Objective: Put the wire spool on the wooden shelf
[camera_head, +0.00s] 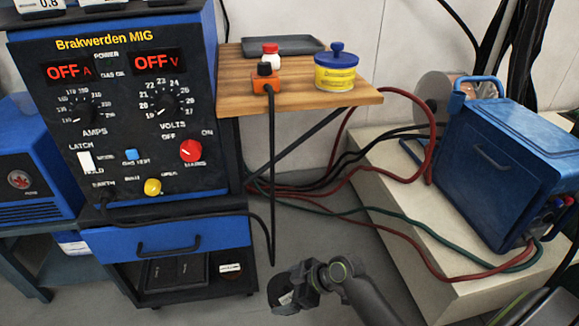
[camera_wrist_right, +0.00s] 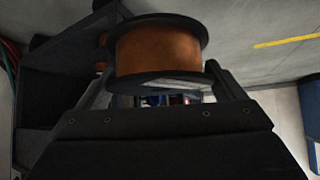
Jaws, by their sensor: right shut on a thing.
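The wire spool (camera_wrist_right: 158,50), copper-coloured wire between black flanges, is held between the fingers of my right gripper in the right wrist view. In the head view my right gripper (camera_head: 292,291) is at the bottom centre, low above the floor, with the dark spool (camera_head: 280,291) partly hidden at its end. The wooden shelf (camera_head: 309,99) is higher up, right of the welder, well apart from the gripper. My left gripper is not in view.
On the shelf are a dark tray (camera_head: 284,45), a red-capped white bottle (camera_head: 270,54), an orange plug (camera_head: 265,80) with hanging cable, and a blue-yellow tin (camera_head: 336,70). A blue case (camera_head: 495,165) stands on the bench right.

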